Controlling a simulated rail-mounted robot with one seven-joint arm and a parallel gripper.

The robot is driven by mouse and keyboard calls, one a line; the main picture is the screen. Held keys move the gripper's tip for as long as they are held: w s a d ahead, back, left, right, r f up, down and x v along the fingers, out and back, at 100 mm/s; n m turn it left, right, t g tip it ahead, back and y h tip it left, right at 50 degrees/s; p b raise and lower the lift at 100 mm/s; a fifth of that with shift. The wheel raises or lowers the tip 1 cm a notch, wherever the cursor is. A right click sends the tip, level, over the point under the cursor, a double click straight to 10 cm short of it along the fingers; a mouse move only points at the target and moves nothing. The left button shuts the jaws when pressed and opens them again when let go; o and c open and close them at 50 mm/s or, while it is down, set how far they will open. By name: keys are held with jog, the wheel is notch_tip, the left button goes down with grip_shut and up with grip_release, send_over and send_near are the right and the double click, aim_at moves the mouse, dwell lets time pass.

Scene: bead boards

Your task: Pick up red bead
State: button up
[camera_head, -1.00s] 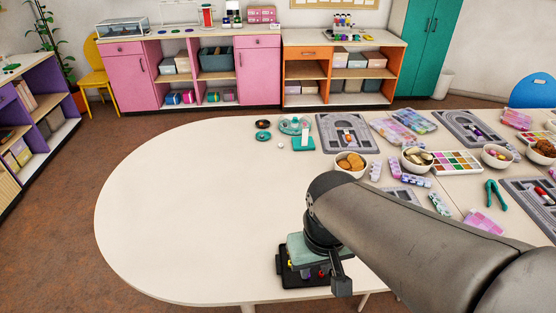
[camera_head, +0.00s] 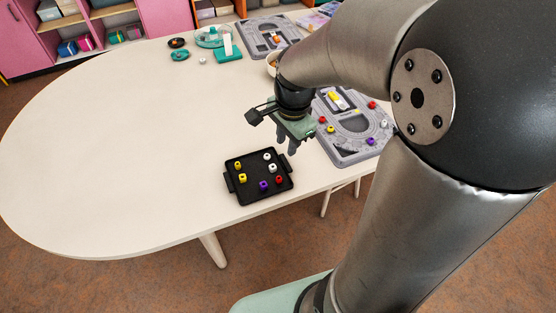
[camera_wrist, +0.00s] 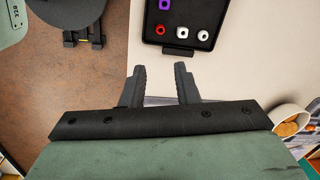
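A red bead (camera_head: 279,180) lies in the black tray (camera_head: 251,196), near its right corner beside a purple bead (camera_head: 264,185). In the wrist view the red bead (camera_wrist: 160,30) lies in line with two white beads (camera_wrist: 193,33), at the top and ahead of the fingers. My gripper (camera_head: 285,146) hangs above the table, up and right of the tray in the head view. In the wrist view my gripper (camera_wrist: 161,72) is open, with a clear gap between its fingers. It is apart from the red bead.
Yellow beads (camera_head: 240,176) share the tray. A grey bead board (camera_head: 345,151) right of my gripper holds several coloured beads, including red ones (camera_head: 372,105). A bowl (camera_wrist: 289,115) shows at right in the wrist view. The table's left side is clear.

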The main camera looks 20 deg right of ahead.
jog(key=b, duration=0.1)
send_over(279, 183)
jog(key=d, duration=0.1)
notch_tip(279, 183, down, 10)
jog(key=shift+w+f, duration=0.1)
jog(key=shift+f, duration=0.15)
jog(key=shift+w+a+f, duration=0.15)
jog(key=shift+a+f, duration=0.05)
jog(key=shift+f, duration=1.15)
jog(key=shift+w+a+f, duration=0.1)
jog(key=shift+a+f, duration=0.05)
jog(key=shift+f, duration=1.15)
grip_shut()
